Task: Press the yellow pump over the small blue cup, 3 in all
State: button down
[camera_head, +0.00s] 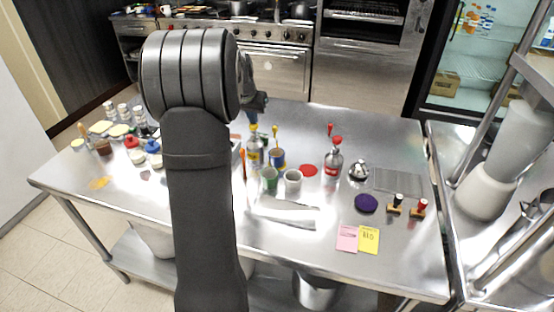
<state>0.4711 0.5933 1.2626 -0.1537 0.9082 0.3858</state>
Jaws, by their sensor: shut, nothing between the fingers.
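A bottle with a yellow pump top (254,150) stands upright near the middle of the steel table. A small blue cup (278,158) stands just right of it, with a yellow upright piece above it; I cannot tell whether that piece belongs to the cup. My gripper (258,108) is shut and empty. It points down and appears above and behind the yellow pump in the picture, apart from it. My own arm hides part of the table left of the bottle.
A green cup (269,179) and a white cup (292,181) stand in front. A red-topped bottle (333,158), a bell (358,169) and stamps (419,208) are to the right. Jars and lids crowd the left. The table's front right is mostly clear beside paper notes (368,240).

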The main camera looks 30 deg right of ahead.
jog(key=shift+f, duration=0.65)
jog(key=shift+r, duration=1.4)
notch_tip(320, 180, up, 6)
dwell(0.4)
